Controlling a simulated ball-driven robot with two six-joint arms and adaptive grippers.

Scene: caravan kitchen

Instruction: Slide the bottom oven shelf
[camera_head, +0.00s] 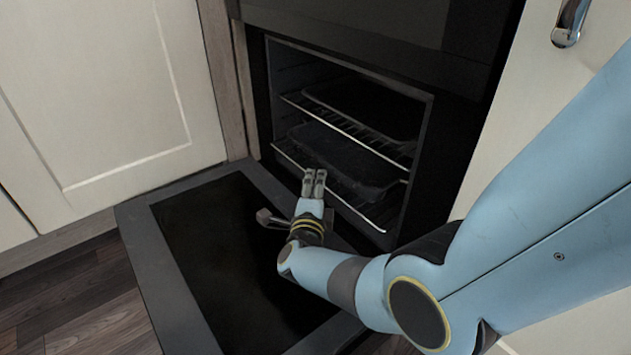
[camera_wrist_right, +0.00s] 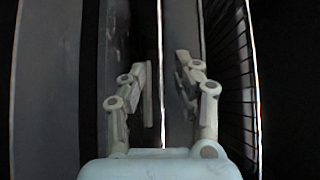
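The bottom oven shelf (camera_head: 347,205) is a wire rack with a bright front bar, low inside the open oven. A dark tray lies on or just above it. My right gripper (camera_head: 314,177) is at the shelf's front bar, left of its middle, and hides part of it. In the right wrist view, the fingers (camera_wrist_right: 165,85) stand apart with a narrow gap. A thin bright bar (camera_wrist_right: 160,40) runs up the picture between them, apart from both finger pads. My left gripper is out of view.
The upper oven shelf (camera_head: 375,150) holds another dark tray above my gripper. The oven door (camera_head: 172,240) lies folded down under my right forearm. Cream cupboard fronts (camera_head: 100,90) flank the oven. A metal handle (camera_head: 568,25) is at top right.

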